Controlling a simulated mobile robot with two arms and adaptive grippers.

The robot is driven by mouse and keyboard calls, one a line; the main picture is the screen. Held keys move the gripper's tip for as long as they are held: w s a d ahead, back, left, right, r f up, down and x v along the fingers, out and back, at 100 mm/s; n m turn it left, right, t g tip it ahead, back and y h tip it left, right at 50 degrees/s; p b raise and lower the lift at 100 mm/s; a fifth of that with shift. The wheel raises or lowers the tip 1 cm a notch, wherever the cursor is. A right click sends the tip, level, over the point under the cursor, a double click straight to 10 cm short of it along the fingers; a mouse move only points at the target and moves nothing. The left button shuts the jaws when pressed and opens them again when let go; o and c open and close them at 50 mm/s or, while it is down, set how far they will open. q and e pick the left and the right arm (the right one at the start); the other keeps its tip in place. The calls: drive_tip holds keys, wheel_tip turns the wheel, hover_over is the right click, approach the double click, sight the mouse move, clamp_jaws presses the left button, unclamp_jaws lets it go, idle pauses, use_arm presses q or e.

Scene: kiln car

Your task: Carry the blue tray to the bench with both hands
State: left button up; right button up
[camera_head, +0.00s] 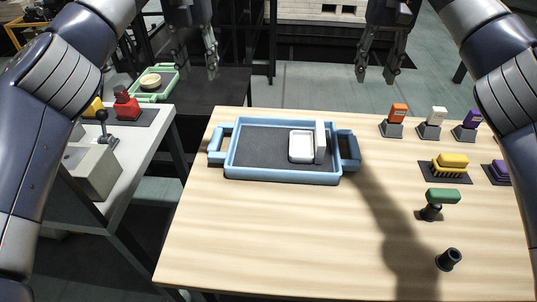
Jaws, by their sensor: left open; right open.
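The blue tray (283,178) lies flat on the light wooden table, with a handle on its left side (217,146) and another on its right side (349,150). Its floor is dark grey, and a white dish and an upright white block (320,141) are in its right part. My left gripper (196,72) is open and empty, raised beyond the tray's far left side. My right gripper (376,76) is open and empty, raised beyond the tray's far right side. Neither touches the tray. I cannot tell which surface is the bench.
The wooden table (300,245) is clear in front of the tray. Orange, white and purple stamps (398,113), brushes and dark holders stand on its right. A grey-white table (150,150) with a red object is at left. A green tray (152,96) sits on a dark surface behind.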

sight(214, 141)
use_arm(q)
drive_tip(key=f+b, duration=0.7)
drive_tip(key=f, duration=0.1)
drive_tip(key=f+b, duration=0.7)
drive_tip(key=b, duration=0.1)
drive_tip(key=f+b, duration=0.7)
drive_tip(key=f, duration=0.1)
drive_tip(key=shift+d+f, duration=0.3)
drive_tip(key=shift+f, duration=0.05)
use_arm(e)
drive_tip(key=f, duration=2.3)
drive_tip(key=shift+d+f, duration=0.3)
drive_tip(key=shift+f, duration=0.1)
use_arm(q)
drive_tip(key=shift+r, duration=0.15)
use_arm(e)
drive_tip(key=shift+r, duration=0.15)
